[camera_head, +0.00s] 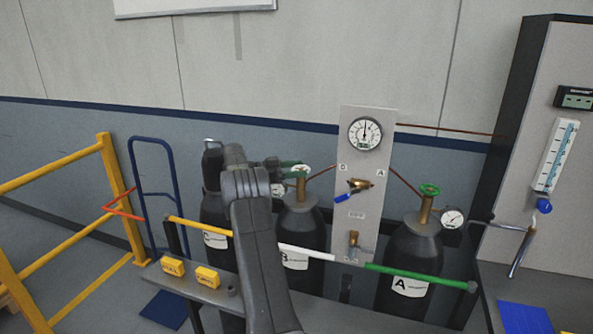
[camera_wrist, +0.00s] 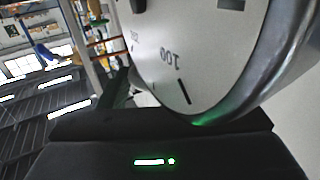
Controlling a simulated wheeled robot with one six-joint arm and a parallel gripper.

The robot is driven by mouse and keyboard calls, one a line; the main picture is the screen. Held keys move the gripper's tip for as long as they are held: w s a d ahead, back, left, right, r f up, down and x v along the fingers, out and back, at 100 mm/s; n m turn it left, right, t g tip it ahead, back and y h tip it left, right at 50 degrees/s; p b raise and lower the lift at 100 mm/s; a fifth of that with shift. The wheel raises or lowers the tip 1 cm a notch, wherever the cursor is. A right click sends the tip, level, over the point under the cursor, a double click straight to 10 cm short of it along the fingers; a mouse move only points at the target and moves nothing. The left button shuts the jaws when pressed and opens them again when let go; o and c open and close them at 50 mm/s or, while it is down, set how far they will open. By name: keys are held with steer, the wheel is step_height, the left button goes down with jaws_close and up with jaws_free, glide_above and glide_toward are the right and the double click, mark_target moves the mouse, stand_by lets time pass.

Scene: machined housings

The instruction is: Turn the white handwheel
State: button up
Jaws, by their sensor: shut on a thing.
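The white handwheel (camera_head: 303,170) sits on top of the brass valve of the black cylinder marked B (camera_head: 300,230), left of the gauge panel. It is small and partly covered in the head view. My gripper (camera_head: 291,165) reaches it from the left and is shut on it, with a green tint around the fingers. In the wrist view, the dark gripper body with a green light fills the bottom; I cannot make out the handwheel there. A pressure gauge (camera_wrist: 195,50) stands very close to the wrist camera, its dial cut off by the frame. It also shows beside the valve (camera_head: 278,190).
A grey panel (camera_head: 374,220) with a gauge and a blue-handled valve stands right of cylinder B. Cylinder A (camera_head: 408,260) has a green handwheel (camera_head: 429,189). A yellow, white and green rail (camera_head: 415,276) crosses in front. Yellow railings (camera_head: 118,190) stand left.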

steer(key=shift+r+m+g, duration=0.1)
steer(key=shift+m+g, duration=0.2)
steer(key=shift+m, duration=0.1)
steer(key=o, duration=1)
